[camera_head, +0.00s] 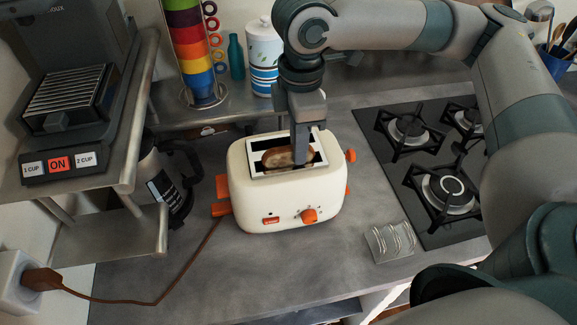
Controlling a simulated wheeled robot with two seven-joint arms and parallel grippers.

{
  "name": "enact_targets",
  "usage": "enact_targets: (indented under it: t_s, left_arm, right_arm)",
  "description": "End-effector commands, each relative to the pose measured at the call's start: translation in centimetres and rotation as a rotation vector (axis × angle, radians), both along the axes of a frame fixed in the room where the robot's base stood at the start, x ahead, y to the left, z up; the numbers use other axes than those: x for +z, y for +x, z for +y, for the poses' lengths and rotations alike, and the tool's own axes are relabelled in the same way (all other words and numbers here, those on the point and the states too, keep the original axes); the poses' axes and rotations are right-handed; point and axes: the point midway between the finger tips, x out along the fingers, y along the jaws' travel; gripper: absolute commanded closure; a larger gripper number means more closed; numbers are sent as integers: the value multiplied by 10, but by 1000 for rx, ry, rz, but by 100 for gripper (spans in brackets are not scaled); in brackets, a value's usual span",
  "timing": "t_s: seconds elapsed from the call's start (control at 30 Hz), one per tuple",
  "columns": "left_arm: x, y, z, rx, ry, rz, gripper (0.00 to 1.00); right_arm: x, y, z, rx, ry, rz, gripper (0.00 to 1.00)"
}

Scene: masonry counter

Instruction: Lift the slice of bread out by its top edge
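A cream toaster (262,207) with orange knobs and levers stands on the grey counter. A slice of bread (276,157) sits in its slot, with its browned top part showing above the opening. My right gripper (301,150) reaches down from above, its fingers at the right end of the slice and in or just above the slot. From this angle one finger hides the other, so whether it is closed on the bread cannot be told. The lower part of the slice is hidden inside the toaster. My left gripper is not in view.
A metal shelf with a coffee machine (70,95) and a dark-handled jug (165,180) stand left. Stacked coloured cups (190,45) and a striped canister (263,55) stand behind. A brown cord (150,303) crosses the front left.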

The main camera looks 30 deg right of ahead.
Motion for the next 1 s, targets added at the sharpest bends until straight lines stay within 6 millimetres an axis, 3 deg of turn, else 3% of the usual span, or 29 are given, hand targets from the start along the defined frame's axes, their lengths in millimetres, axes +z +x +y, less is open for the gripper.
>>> enact_targets:
  t_s: [0.57,0.77,1.0]
  left_arm:
    - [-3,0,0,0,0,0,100]
    - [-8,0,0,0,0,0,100]
    - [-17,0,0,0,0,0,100]
  right_arm:
    - [11,1,0,0,-1,-2,98]
    - [38,1,1,0,1,-4,98]
    - [89,1,1,-1,2,-5,98]
